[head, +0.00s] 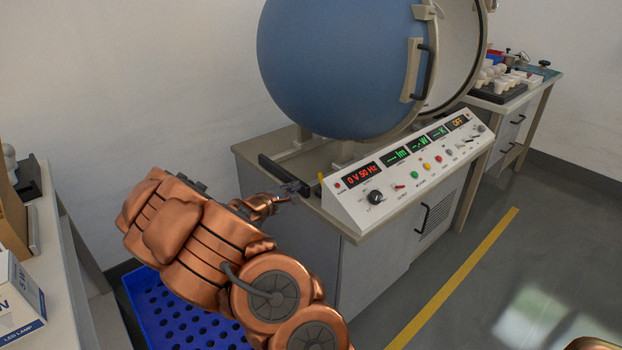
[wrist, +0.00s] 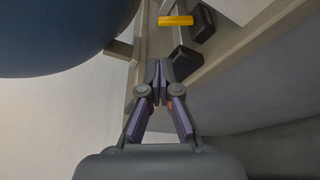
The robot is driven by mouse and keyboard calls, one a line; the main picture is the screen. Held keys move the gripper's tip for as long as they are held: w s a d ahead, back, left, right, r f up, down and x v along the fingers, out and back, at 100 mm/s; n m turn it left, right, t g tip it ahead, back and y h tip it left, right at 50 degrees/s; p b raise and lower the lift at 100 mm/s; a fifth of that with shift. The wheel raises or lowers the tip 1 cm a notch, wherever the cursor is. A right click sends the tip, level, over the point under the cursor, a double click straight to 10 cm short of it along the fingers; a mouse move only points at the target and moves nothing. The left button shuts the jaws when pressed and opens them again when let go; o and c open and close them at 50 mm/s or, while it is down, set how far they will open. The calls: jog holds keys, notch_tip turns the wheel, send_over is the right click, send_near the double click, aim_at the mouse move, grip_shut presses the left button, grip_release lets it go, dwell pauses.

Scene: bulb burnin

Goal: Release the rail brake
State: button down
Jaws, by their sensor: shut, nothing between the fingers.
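A small yellow piece (head: 320,178), which looks like the rail brake's lever, stands at the left end of the sloped control panel. In the wrist view the yellow piece (wrist: 176,20) is a short bar across the grey rail or bench edge, ahead of my fingertips and apart from them. My gripper (head: 303,189) is at the bench's left end, just left of the yellow piece. In the wrist view my gripper (wrist: 160,70) is shut with its fingertips together and nothing held. Whether the brake is set or released cannot be told.
The large blue sphere (head: 340,65) stands open above the bench, close over my gripper's side. Dark blocks (wrist: 203,22) sit beside the yellow piece. The control panel (head: 410,170) is to the right. A blue perforated crate (head: 175,310) is on the floor below my arm.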

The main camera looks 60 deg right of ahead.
jog(key=shift+w+d+f, duration=0.1)
jog(key=shift+d+f, duration=0.15)
jog(key=shift+d, duration=1.4)
jog(key=shift+s+d+f, duration=0.1)
jog(key=shift+d+f, duration=0.2)
jog(key=shift+d, duration=1.35)
jog(key=shift+w+d+f, duration=0.1)
jog(key=shift+d+f, duration=0.15)
jog(key=shift+d, duration=1.4)
